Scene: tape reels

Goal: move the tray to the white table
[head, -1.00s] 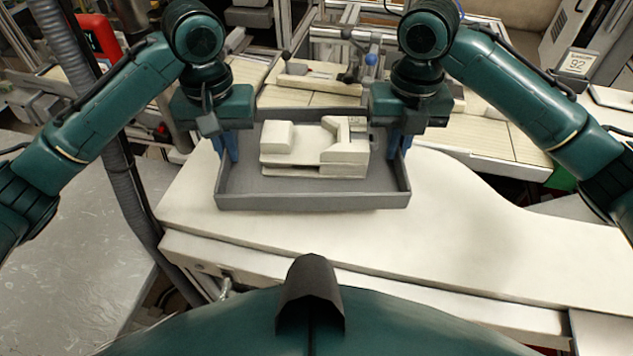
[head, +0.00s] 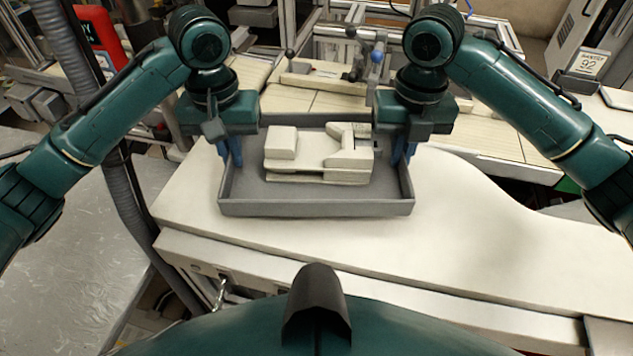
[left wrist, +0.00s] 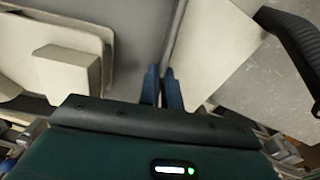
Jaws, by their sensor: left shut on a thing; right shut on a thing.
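The grey tray (head: 315,208) is over the white table (head: 470,240), near its far left part. I cannot tell whether it rests on the top or hangs just above it. A cream block-shaped object (head: 318,160) lies in the tray. My left gripper (head: 232,155) is shut on the tray's left wall, and my right gripper (head: 402,152) is shut on its right wall. In the left wrist view, the blue fingers of my left gripper (left wrist: 162,88) pinch the tray wall (left wrist: 177,35). The cream object (left wrist: 65,68) shows there too.
The white table is bare to the right of the tray. A metal-topped surface (head: 60,240) lies to the left, with a grey ribbed hose (head: 125,195) between. Behind the tray stand a slatted bench (head: 310,100) and framework with a blue-knobbed fixture (head: 378,55).

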